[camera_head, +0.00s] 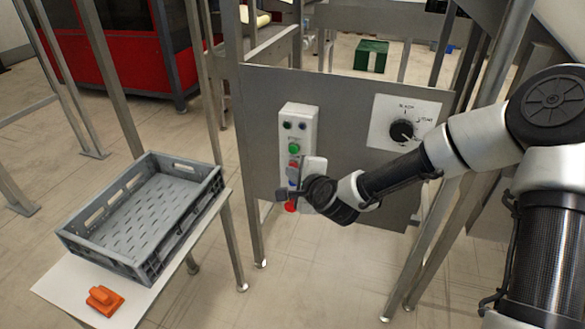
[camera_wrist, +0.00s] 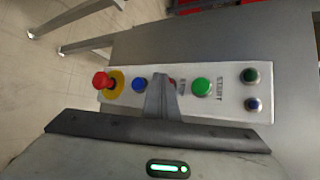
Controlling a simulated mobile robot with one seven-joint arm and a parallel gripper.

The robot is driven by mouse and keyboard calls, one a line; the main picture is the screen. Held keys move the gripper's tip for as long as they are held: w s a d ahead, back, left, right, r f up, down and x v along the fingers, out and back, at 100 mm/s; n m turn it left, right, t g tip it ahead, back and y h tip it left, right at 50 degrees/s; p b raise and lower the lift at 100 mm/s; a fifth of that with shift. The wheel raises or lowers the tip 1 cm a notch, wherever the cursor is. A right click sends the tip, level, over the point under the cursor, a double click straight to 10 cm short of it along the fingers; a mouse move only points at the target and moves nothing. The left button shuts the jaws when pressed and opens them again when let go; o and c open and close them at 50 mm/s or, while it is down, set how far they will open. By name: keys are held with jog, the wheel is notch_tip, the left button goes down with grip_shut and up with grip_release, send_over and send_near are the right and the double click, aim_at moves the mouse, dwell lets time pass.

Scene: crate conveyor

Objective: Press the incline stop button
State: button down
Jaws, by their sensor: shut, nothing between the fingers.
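A white control box (camera_head: 297,117) is mounted on a grey metal panel. In the head view it has a green button (camera_head: 294,148), a red button (camera_head: 293,164) below it and a red mushroom button (camera_head: 290,206) at the bottom. The wrist view shows the box sideways: green button (camera_wrist: 202,87) marked START, blue button (camera_wrist: 139,85), red mushroom button (camera_wrist: 103,80) on a yellow ring. The red button (camera_wrist: 173,84) between green and blue is mostly hidden by my gripper (camera_wrist: 161,80). My gripper (camera_head: 283,193) is shut and empty in front of the box; I cannot tell whether it touches.
A rotary dial (camera_head: 402,130) on a white plate sits right of the box. A grey crate (camera_head: 140,245) and an orange object (camera_head: 104,300) are on a white table at the left. Metal legs stand around the panel. Two small dark buttons (camera_wrist: 250,75) share the box.

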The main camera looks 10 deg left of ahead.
dwell(0.3)
jog(key=shift+s, duration=0.75)
jog(key=shift+s, duration=0.1)
jog(key=s, duration=0.5)
jog(key=shift+a, duration=0.25)
jog(key=shift+w, duration=0.1)
dwell(0.3)
